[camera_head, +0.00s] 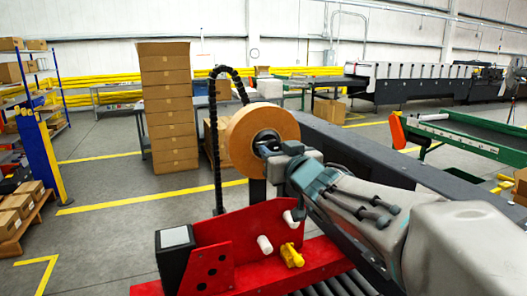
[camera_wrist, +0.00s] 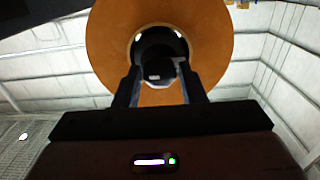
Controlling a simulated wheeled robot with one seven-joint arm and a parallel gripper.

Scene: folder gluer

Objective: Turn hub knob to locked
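The hub knob (camera_wrist: 158,70) is a dark piece at the centre of a tan roll (camera_head: 241,142), inside a black hub (camera_wrist: 160,42). The tan roll also fills the top of the wrist view (camera_wrist: 110,40). My gripper (camera_head: 273,150) is at the hub from the right in the head view. In the wrist view its two dark fingers (camera_wrist: 159,78) stand apart, with the knob showing between their tips. A gap shows by the left finger; whether the right one touches is unclear. The knob's marking is too dark to read. In the head view my gripper partly hides the hub.
A red machine frame (camera_head: 215,258) with a yellow knob (camera_head: 291,256) and white pegs stands below the roll. A black cable chain (camera_head: 215,150) rises left of the roll. Stacked cartons (camera_head: 168,110) stand behind. Open floor lies at the left.

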